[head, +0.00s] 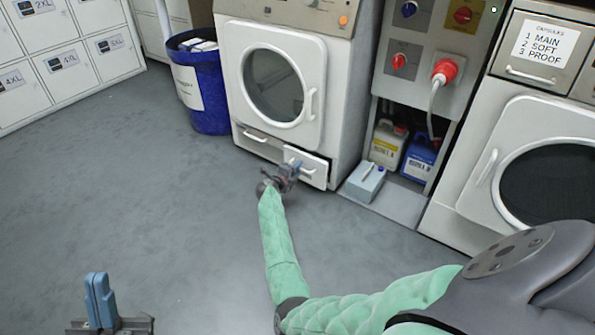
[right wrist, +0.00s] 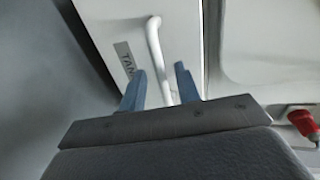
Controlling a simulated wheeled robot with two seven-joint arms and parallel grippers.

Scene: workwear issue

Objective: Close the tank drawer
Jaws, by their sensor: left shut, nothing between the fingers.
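The tank drawer (head: 318,172) is at the lower right of the left washing machine and stands out a little from its front. Its white handle (right wrist: 156,45) and a partly hidden label starting "TAN" (right wrist: 124,60) show in the right wrist view. My right gripper (head: 292,168) is at the drawer front. In the right wrist view its two blue fingers (right wrist: 160,84) are apart, with the lower part of the handle between them; I cannot tell whether they touch it. My left gripper (head: 99,283) is shut and empty, over the floor far from the drawer.
The machine's round door (head: 274,85) is shut above. A second drawer front (head: 258,142) is to the left. A small grey-blue box (head: 365,182) and jugs (head: 387,143) are to the right. A blue bin (head: 208,100) stands left. The floor in front is clear.

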